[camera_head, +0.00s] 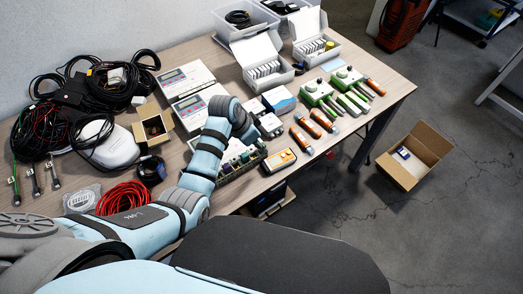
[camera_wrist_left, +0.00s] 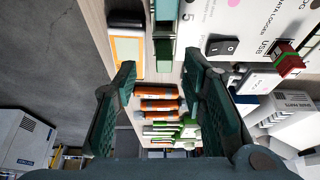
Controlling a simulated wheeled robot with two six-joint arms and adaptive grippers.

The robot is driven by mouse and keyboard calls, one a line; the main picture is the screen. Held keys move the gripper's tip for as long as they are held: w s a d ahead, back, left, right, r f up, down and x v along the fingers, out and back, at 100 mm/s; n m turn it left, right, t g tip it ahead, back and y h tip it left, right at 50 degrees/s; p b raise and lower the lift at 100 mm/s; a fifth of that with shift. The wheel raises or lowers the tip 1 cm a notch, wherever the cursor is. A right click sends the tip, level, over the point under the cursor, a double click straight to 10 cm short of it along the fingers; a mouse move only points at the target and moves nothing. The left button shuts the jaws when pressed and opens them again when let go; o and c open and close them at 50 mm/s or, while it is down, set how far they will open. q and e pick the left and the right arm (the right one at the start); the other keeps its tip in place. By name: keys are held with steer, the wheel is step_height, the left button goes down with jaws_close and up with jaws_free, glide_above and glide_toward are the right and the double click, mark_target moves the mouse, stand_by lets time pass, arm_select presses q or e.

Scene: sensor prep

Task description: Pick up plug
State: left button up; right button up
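I cannot tell for sure which item is the plug. In the left wrist view a small red and green connector (camera_wrist_left: 290,62) sits at the side of a white data logger box (camera_wrist_left: 250,18), by the letters USB. In the head view a tray (camera_head: 228,178) of small connectors stands below my left wrist. My left gripper (camera_wrist_left: 160,62) is open, with nothing between its fingers; the data logger is close beside its right finger. In the head view my left arm reaches over the table and hides its own gripper. My right gripper is not in view.
Green-and-white devices (camera_head: 316,92) stand beyond. Two white instruments (camera_head: 187,78) and tangled black cables (camera_head: 85,95) are on the left. An open carton (camera_head: 428,142) is on the floor.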

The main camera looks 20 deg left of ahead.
arm_select(q)
steer(key=x, duration=0.2)
steer(key=w+x, duration=0.1)
steer(key=x, duration=0.1)
steer(key=shift+a+b, duration=0.2)
steer(key=shift+b, duration=0.15)
steer(key=shift+r, duration=0.1)
steer(key=shift+s+r, duration=0.3)
steer(key=shift+s, duration=0.05)
steer(key=shift+c, duration=1)
steer(key=c, duration=0.6)
jaws_close()
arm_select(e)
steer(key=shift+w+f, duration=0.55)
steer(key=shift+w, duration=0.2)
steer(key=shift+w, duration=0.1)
